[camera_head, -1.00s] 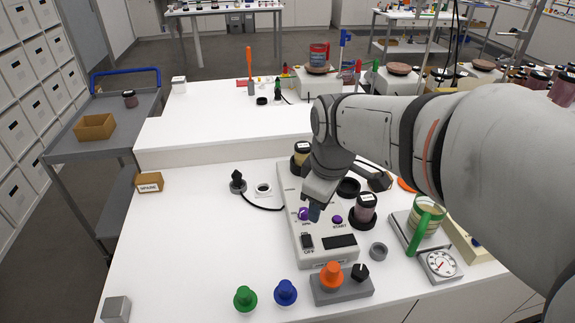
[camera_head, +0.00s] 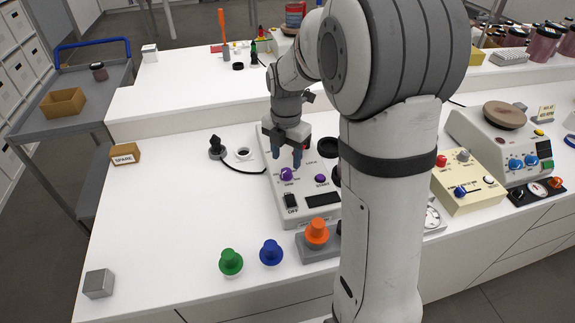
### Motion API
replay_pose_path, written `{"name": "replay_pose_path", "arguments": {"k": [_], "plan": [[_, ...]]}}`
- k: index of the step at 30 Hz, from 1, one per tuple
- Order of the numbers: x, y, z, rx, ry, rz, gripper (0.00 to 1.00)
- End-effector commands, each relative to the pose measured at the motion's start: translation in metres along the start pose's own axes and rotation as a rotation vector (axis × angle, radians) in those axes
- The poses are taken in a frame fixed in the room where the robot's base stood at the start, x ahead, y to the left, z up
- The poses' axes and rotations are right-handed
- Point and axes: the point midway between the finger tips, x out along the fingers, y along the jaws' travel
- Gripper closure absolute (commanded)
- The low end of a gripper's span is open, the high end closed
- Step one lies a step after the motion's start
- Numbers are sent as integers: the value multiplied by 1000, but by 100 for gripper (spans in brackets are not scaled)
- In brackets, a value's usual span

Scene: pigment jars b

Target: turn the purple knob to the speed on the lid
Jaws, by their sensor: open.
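A white machine (camera_head: 281,198) stands on the white bench, with two purple knobs on its top face. The left purple knob (camera_head: 287,174) has small lettering below it, too small to read for certain. The right purple knob (camera_head: 320,179) sits near a label that looks like START. A black switch (camera_head: 291,201) is marked OFF beside a dark display (camera_head: 322,198). My gripper (camera_head: 287,160) points down just above and behind the left knob, fingers apart and nothing between them. It looks clear of the knob. Any jar lid bearing the speed is hidden or unreadable here.
A green knob (camera_head: 231,262), a blue knob (camera_head: 271,252) and an orange knob (camera_head: 317,232) stand in front of the machine. A black plug (camera_head: 217,147) with a cable lies left. My arm hides much of the machine's right side.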

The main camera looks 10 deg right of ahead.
Motion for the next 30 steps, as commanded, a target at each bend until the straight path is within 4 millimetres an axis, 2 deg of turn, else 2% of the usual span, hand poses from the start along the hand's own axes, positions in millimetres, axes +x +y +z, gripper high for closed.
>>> {"name": "replay_pose_path", "arguments": {"k": [3, 9, 19, 30], "plan": [[20, -1, 0, 1, 2, -3, 51], [40, -1, 0, 2, 1, -1, 51], [44, -1, 0, 3, -1, 1, 52], [44, -1, 1, 4, 0, 0, 83]]}}
